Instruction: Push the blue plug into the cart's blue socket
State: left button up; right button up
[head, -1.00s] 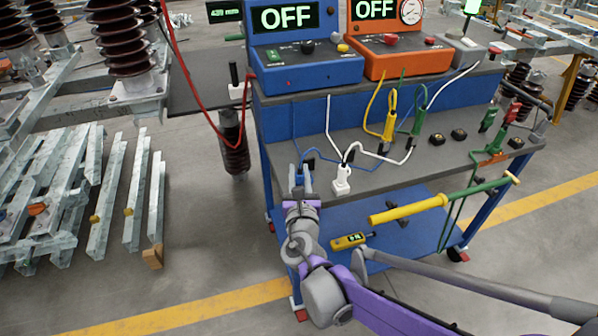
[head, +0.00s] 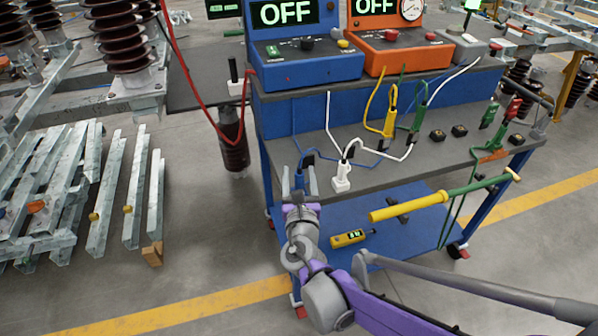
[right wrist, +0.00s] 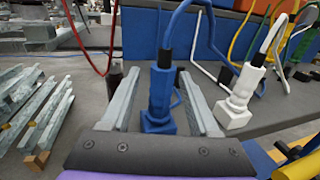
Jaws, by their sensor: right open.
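The blue plug (head: 300,182) stands upright at the front left of the cart's grey worktop (head: 385,183). In the right wrist view the blue plug (right wrist: 161,88) has a cable rising from its top and a wide blue block at its foot. I cannot tell plug from socket there, nor how deep the plug sits. My right gripper (head: 299,180) is open, with one finger on each side of the plug. The wrist view shows gaps between the plug and both fingers (right wrist: 163,95). My left gripper is not in view.
A white plug (head: 342,178) stands close to the right of my right gripper. Yellow (head: 389,120) and green (head: 416,122) plugs stand farther back. A yellow-green rod (head: 440,199) sticks out at the cart's front. Blue and orange instruments read OFF.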

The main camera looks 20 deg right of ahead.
jog(key=p+v, duration=0.1)
jog(key=v, duration=0.8)
jog(key=shift+s, duration=0.35)
